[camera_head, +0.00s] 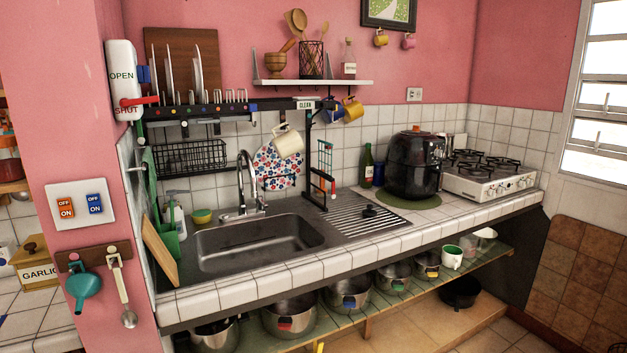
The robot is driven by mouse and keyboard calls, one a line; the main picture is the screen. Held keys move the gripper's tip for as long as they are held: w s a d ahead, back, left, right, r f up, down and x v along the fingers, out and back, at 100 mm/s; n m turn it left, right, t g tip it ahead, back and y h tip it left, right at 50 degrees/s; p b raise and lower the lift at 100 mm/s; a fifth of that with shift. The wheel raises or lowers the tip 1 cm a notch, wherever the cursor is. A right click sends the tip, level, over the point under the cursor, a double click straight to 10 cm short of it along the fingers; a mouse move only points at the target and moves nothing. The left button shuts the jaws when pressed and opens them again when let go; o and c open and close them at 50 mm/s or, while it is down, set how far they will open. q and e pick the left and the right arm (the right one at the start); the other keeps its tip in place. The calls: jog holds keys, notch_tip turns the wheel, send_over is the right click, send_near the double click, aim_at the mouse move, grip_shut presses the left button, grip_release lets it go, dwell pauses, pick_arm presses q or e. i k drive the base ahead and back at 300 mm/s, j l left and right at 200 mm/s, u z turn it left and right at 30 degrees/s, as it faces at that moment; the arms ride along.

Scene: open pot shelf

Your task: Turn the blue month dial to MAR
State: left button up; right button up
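I cannot make out a blue month dial or the letters MAR in the head view. The blue parts that show are a blue switch (95,206) on a white wall plate, marked OFF and ON, and a small blue piece (144,75) beside a white box (122,80) marked OPEN and SHUT. Neither shows month names. Neither of my grippers is in view.
A sink (260,245) is set in the white tiled counter (400,240). A dish rack (215,106) stands over it. Several pots stand on the open shelf (380,305) below. Floor shows at lower right.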

aim_at(143, 72)
jog(key=i+l, duration=0.35)
jog(key=i+l+u, duration=0.15)
jog(key=u, duration=0.3)
jog(key=i+l+u, duration=0.3)
jog(key=u, duration=0.8)
jog(key=l+z, duration=0.15)
jog(key=l, duration=0.55)
